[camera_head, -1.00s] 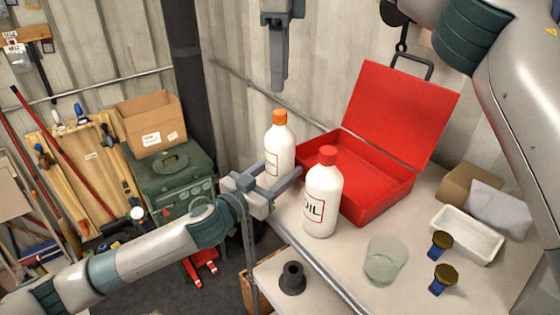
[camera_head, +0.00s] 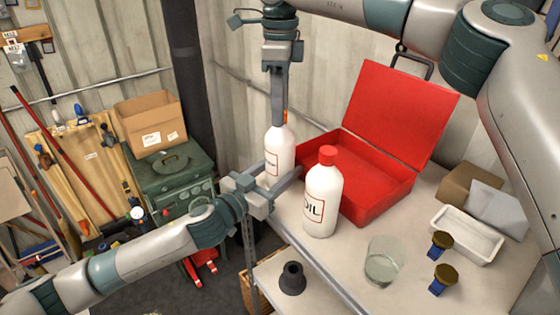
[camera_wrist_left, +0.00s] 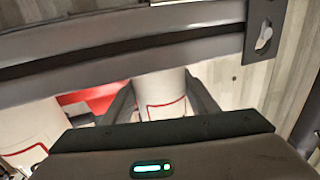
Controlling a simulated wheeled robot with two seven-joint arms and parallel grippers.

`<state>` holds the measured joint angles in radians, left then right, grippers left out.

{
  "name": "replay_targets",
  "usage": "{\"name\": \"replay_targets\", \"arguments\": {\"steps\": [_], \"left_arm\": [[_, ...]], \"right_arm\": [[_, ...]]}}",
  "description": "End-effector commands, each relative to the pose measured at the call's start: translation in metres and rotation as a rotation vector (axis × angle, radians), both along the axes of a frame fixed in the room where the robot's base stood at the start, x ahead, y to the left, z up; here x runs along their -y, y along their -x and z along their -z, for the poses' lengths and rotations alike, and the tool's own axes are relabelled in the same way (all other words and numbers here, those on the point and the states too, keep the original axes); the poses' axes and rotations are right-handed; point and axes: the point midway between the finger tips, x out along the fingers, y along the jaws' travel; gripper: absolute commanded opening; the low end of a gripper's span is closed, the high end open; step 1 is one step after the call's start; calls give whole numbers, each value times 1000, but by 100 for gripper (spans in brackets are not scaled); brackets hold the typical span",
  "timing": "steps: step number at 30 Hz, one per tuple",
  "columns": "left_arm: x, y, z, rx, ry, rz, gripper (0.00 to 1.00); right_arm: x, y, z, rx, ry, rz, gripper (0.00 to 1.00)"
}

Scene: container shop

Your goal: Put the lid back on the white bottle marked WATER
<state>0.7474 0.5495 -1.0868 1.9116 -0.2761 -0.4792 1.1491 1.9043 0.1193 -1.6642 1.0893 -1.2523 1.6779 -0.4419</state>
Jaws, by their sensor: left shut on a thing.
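A white bottle (camera_head: 280,155) with an orange lid (camera_head: 286,117) stands upright on the table beside the red case. The lid sits at its neck; the label text is too small to read. My left gripper (camera_head: 281,185) is shut around the bottle's body. In the left wrist view the bottle (camera_wrist_left: 160,92) shows between the two fingers. My right gripper (camera_head: 279,112) points down from above at the lid, its fingers hiding most of it. I see these fingers edge-on, so I cannot tell whether they grip it.
A white OIL bottle (camera_head: 322,205) with a red cap stands close in front-right of the left fingers. The open red case (camera_head: 375,208) lies behind. A clear glass (camera_head: 382,262), two brown-topped blue items (camera_head: 441,241) and a white tray (camera_head: 455,245) stand further right.

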Motion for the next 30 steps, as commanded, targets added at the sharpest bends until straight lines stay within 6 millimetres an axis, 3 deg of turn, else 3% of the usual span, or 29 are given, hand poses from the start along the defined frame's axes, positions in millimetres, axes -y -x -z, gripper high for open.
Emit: {"name": "replay_targets", "arguments": {"steps": [4,9,19,20,22,30], "left_arm": [[0,0,0,0,0,0,0],[0,0,0,0,0,0,0],[0,0,0,0,0,0,0],[0,0,0,0,0,0,0],[0,0,0,0,0,0,0],[0,0,0,-1,-1,0,0]], "right_arm": [[0,0,0,0,0,0,39],[0,0,0,0,0,0,0],[0,0,0,0,0,7,0],[0,0,0,0,0,6,25],[0,0,0,0,0,6,42],[0,0,0,0,0,6,45]]}}
